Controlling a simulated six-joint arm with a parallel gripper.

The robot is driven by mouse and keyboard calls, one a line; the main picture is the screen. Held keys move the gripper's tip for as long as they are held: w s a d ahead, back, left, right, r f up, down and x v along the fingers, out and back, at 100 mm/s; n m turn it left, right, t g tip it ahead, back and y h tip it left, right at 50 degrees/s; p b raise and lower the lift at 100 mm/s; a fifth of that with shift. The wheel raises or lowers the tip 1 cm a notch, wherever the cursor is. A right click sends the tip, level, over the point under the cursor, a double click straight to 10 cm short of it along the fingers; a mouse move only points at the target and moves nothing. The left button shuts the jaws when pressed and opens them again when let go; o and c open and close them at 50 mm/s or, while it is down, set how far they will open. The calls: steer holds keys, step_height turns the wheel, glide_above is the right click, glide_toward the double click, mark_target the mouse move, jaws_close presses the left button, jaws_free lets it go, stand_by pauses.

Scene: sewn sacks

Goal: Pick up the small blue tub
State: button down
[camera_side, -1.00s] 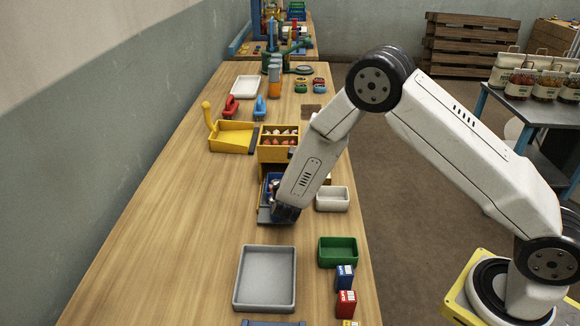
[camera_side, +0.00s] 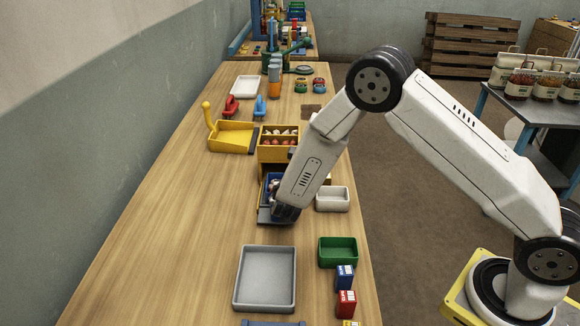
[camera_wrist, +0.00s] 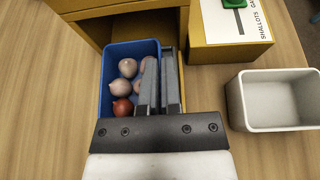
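My gripper (camera_wrist: 161,60) points down at the tub's right side. One finger is inside the tub and the other outside, close together with the right wall between them; they look shut on that wall. In the side view my gripper (camera_side: 284,212) is low at the tub's near right, its fingertips hidden. The tub looks level.
A yellow cabinet (camera_wrist: 84,5) stands right behind the tub. A white tub (camera_wrist: 280,100) is to the right, also in the side view (camera_side: 333,204). A grey tray (camera_side: 240,285) and a green tub (camera_side: 338,258) stand nearer. The table's left side is clear.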

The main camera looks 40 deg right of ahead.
steer(key=shift+r, duration=0.15)
steer(key=shift+r, duration=0.75)
steer(key=s+r, duration=1.1)
steer(key=s, duration=0.3)
steer(key=shift+r, duration=0.15)
steer(key=shift+a, duration=0.25)
